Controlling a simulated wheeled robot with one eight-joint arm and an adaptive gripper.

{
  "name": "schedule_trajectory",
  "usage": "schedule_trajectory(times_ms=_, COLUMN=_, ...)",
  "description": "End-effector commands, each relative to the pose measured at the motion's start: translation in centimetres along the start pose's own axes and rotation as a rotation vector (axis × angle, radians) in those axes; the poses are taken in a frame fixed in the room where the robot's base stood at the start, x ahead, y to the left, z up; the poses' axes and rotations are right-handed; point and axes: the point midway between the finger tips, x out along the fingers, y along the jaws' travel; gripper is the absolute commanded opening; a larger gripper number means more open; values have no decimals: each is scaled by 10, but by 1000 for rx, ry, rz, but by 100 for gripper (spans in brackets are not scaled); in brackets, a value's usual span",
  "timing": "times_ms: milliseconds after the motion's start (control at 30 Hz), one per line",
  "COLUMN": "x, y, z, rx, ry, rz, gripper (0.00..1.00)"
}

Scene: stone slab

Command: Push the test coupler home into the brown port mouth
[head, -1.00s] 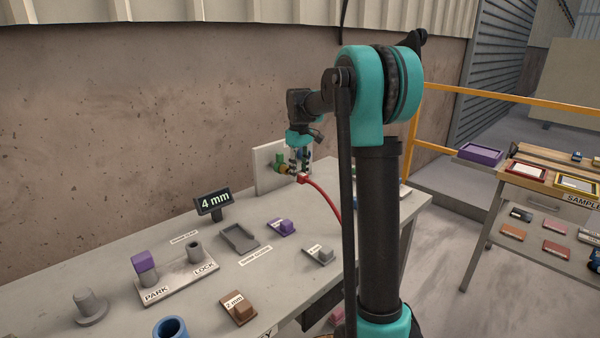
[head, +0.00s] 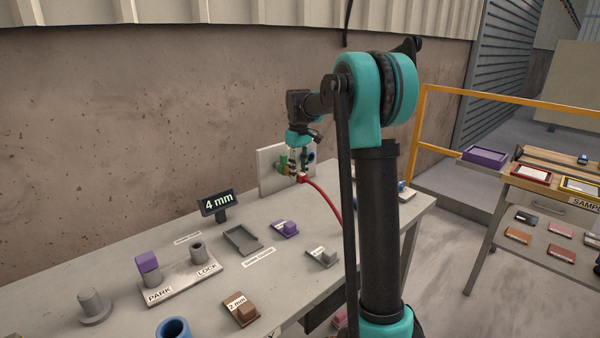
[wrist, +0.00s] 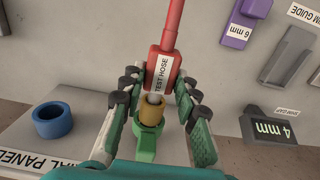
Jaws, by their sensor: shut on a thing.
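The test coupler (wrist: 160,75) is a red block labelled TEST HOSE with a pale metal tip and a red hose (head: 323,193) trailing from it. My gripper (wrist: 160,88) is shut on the coupler, with a finger on each side. The yellow-brown port mouth (wrist: 148,109) lies right at the coupler's tip, above a green ring in the wrist view. The tip meets or overlaps the mouth's rim; I cannot tell how deep it sits. In the head view my gripper (head: 300,165) is at the pale upright panel (head: 268,182), partly hiding its ports.
A blue port (wrist: 52,121) stands on the panel left of my gripper in the wrist view. A 4 mm sign (head: 217,204), a grey tray (head: 242,240), a PARK/LOCK block (head: 180,283) and small coloured blocks stand on the bench. A yellow rail (head: 480,95) is at the right.

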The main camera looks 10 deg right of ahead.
Motion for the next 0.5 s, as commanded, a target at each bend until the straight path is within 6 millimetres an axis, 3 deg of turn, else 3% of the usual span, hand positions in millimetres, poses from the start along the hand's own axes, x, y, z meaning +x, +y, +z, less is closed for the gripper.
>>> schedule_trajectory(times_ms=500, x=0, y=0, z=-12, rx=-1, ry=0, rz=0, gripper=0)
